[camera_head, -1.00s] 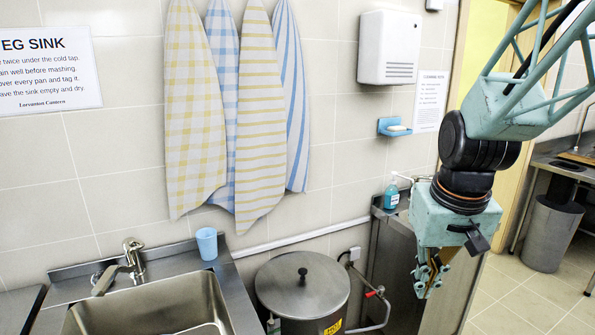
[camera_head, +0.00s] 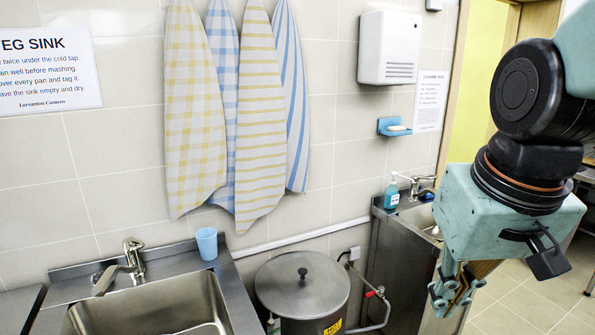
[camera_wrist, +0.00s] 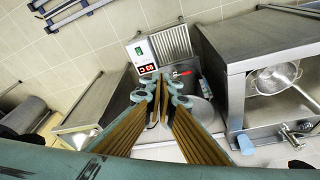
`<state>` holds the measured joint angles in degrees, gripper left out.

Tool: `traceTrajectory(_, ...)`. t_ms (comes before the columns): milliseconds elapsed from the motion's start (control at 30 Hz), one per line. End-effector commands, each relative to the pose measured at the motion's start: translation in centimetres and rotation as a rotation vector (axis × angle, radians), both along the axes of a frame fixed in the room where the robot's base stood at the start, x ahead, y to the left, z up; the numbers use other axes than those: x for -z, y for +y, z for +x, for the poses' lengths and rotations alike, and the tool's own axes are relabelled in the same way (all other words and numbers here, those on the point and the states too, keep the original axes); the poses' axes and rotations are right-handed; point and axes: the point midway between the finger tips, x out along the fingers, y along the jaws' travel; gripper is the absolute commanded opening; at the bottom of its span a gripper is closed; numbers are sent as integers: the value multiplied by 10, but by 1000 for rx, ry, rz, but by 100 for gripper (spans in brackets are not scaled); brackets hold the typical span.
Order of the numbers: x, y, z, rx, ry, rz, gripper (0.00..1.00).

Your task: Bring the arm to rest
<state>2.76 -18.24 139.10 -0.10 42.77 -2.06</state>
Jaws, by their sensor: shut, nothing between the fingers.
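My gripper (camera_head: 457,288) hangs at the right of the head view, pointing down, with part of my arm above it cut off by the frame edge. Its teal fingers with brown pads are shut and empty. In the wrist view my gripper (camera_wrist: 160,92) shows with its fingertips together at the centre. It is clear of the lidded steel pot (camera_head: 303,285), which stands to its left in the head view.
A steel sink (camera_head: 150,305) with a tap is at lower left, a blue cup (camera_head: 207,243) beside it. A hand basin unit (camera_head: 405,265) with a soap bottle (camera_head: 391,194) stands behind my gripper. A red digital display (camera_wrist: 148,69) shows in the wrist view.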

Motion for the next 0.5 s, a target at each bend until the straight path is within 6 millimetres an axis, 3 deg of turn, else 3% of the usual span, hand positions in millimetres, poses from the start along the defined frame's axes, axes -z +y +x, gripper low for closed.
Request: traceTrajectory(500, -23, 12, -73, -9, -38, 5, 0)
